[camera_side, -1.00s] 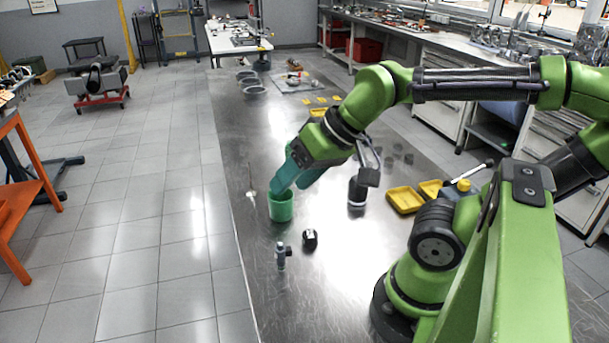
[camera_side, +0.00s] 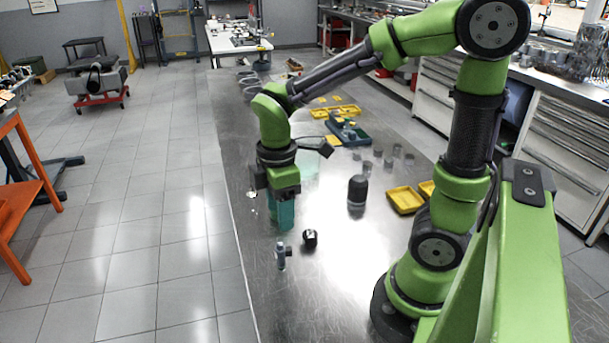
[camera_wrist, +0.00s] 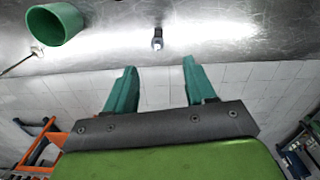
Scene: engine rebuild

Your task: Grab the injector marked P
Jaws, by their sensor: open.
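A small grey-blue injector (camera_side: 281,257) stands on the metal table near its left edge in the side view. It also shows at the top middle of the wrist view (camera_wrist: 157,40). Any letter on it is too small to read. My gripper (camera_side: 282,230) points down, a little behind and above the injector in the side view. In the wrist view its two teal fingers (camera_wrist: 160,65) are spread and empty, with the injector apart from them, beyond the gap.
A green cup (camera_wrist: 54,26) is at the upper left of the wrist view; my gripper largely hides it in the side view. A short black part (camera_side: 310,239) lies right of the injector. A taller black cylinder (camera_side: 357,193) and yellow trays (camera_side: 405,200) stand farther right.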

